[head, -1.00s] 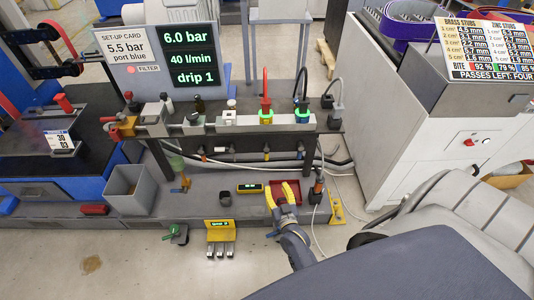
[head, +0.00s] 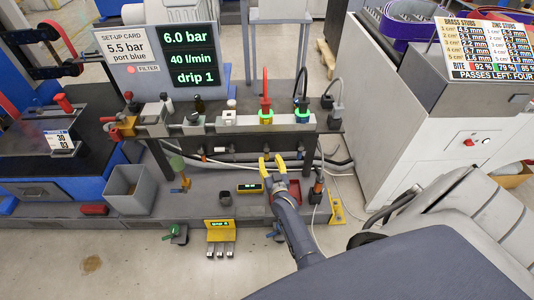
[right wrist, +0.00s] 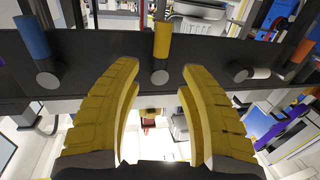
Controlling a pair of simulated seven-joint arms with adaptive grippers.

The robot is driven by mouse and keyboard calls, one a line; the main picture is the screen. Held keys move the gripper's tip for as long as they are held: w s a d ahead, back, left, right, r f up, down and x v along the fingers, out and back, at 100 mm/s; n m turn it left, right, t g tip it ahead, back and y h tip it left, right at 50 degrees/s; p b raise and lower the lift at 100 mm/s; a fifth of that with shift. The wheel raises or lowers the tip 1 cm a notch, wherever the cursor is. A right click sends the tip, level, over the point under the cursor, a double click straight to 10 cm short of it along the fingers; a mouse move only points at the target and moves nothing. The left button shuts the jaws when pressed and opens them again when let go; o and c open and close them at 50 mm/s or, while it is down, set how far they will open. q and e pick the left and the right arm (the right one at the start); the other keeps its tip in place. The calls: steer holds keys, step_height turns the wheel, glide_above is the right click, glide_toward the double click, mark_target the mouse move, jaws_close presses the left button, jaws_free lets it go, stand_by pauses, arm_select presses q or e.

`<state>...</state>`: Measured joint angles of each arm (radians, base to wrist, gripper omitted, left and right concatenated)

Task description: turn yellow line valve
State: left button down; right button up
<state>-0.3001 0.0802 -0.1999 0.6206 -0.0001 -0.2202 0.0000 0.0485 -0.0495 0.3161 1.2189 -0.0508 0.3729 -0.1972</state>
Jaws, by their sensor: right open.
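In the right wrist view a yellow cylindrical fitting (right wrist: 162,38) with a round grey end (right wrist: 160,77) is on the dark rail, between and beyond my fingertips. It looks like the yellow line valve. In the head view small fittings hang under the shelf, and a yellow port (head: 267,121) with a green glow sits above on the manifold. My right gripper (head: 272,164) has yellow fingers, open and empty, just below the shelf's front. I cannot tell whether either finger touches the valve. My left gripper is not in view.
A blue fitting (right wrist: 32,36) and an orange fitting (right wrist: 302,51) flank the yellow one in the wrist view. Below the shelf are a red tray (head: 295,188), a small display box (head: 250,188) and a grey bin (head: 128,188). Loose hoses run behind.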

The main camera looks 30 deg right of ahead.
mark_target(267, 153)
steer(key=shift+x, duration=2.45)
steer(key=shift+c, duration=0.3)
jaws_close()
